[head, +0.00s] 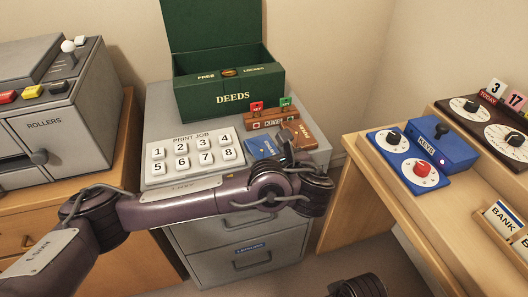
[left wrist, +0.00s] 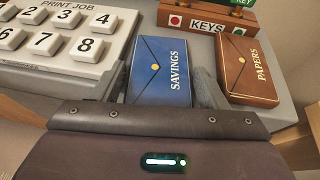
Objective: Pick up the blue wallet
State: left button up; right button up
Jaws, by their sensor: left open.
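The blue wallet (left wrist: 160,72), marked SAVINGS with a gold clasp, lies flat on the grey cabinet top between the button panel and a brown PAPERS wallet (left wrist: 247,70). In the head view the blue wallet (head: 261,146) is partly hidden by my left gripper (head: 284,147). The left gripper is open and empty. In the left wrist view its grey fingers show on either side of the blue wallet's near end, and the gripper body covers the near edge. Whether the fingers touch the wallet cannot be told.
The PRINT JOB button panel (head: 194,155) stands close left of the blue wallet. A brown KEYS box (head: 272,119) and the open green DEEDS box (head: 231,94) stand behind. A desk with a blue dial box (head: 440,145) is at the right.

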pick_arm(q)
jog(key=c, duration=0.6)
jog(key=shift+c, duration=0.2)
